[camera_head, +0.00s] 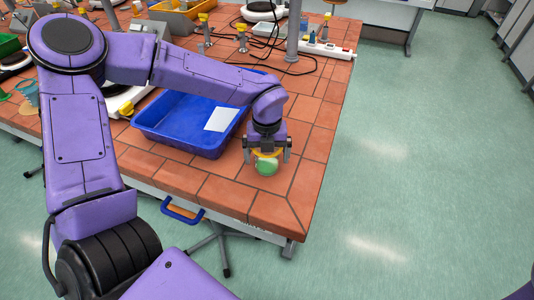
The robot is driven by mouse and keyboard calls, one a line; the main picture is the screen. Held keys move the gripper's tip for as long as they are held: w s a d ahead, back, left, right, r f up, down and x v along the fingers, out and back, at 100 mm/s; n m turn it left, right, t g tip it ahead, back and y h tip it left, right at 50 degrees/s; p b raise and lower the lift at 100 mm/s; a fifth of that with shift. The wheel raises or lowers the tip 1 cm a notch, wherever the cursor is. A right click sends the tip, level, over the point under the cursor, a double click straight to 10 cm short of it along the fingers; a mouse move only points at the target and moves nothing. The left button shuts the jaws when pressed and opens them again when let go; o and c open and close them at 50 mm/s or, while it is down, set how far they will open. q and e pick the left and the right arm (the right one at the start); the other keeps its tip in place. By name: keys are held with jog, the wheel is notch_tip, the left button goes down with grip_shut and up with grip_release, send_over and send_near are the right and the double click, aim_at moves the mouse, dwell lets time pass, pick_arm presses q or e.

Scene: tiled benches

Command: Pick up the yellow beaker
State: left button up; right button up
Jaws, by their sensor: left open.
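The yellow beaker (266,154) stands on the tiled bench near its front right corner. Its rim looks yellow and a green part (266,167) shows below or inside it. My left gripper (267,158) is directly over the beaker, pointing down. Its fingers are open, one on each side of the beaker, with a gap visible. The wrist hides the back of the beaker. My right gripper is not in view.
A blue tray (158,136) with a white sheet (222,119) lies just left of the gripper. Yellow-topped gas taps (242,30), black cables and a white power strip (325,48) are farther back. The bench's right edge is close, with open green floor (430,170) beyond.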

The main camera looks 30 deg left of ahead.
pick_arm(q)
jog(key=shift+s, duration=0.1)
jog(key=c, duration=1)
jog(key=shift+r, duration=0.15)
